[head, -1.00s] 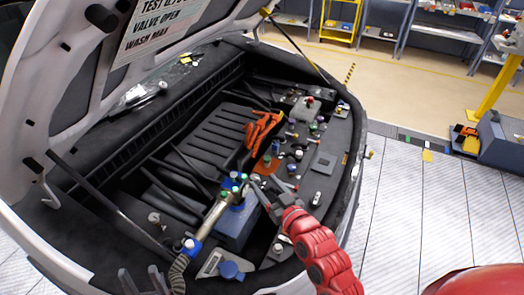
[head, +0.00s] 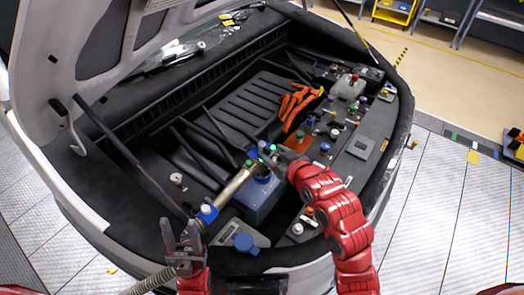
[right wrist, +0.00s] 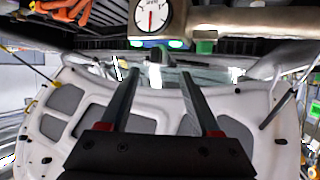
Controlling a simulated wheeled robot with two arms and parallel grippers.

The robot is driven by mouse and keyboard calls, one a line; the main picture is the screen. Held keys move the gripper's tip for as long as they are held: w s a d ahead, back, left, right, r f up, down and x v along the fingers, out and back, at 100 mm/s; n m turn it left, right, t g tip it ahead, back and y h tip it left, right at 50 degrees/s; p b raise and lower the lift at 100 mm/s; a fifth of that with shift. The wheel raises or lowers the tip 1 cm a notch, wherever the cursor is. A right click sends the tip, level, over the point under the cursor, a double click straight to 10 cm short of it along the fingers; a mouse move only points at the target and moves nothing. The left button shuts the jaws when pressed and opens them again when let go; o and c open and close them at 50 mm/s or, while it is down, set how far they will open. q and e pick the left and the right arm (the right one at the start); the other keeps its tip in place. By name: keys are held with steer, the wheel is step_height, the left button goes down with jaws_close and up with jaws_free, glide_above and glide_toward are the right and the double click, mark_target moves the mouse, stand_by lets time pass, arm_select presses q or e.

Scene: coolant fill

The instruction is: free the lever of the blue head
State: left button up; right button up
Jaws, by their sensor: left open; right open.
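The blue head (head: 262,172) sits at the end of a tan metal pipe (head: 235,186), above a blue box (head: 256,200) in the engine bay. Small green lights show on it. In the right wrist view a round gauge (right wrist: 151,15), two green lights and a green cap (right wrist: 206,40) sit just beyond my fingers. My right gripper (head: 274,156) is open right beside the head. In its wrist view (right wrist: 160,73) a small grey piece, perhaps the lever, shows between the fingertips; contact is unclear. My left gripper (head: 181,232) is open and empty, fingers up, near the bay's front edge.
A blue collar (head: 207,213) joins the pipe to a ribbed hose. The raised hood (head: 95,100) stands at the left.

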mark_target(264, 147)
steer(key=b+x, duration=0.1)
steer(key=x, duration=0.5)
steer(key=shift+a+f, duration=0.1)
steer(key=shift+f, duration=0.05)
steer(key=shift+w+a, duration=0.25)
steer(key=shift+w, duration=0.2)
steer(key=shift+f, duration=0.1)
jaws_close()
steer(key=shift+f, duration=0.1)
stand_by(0.6)
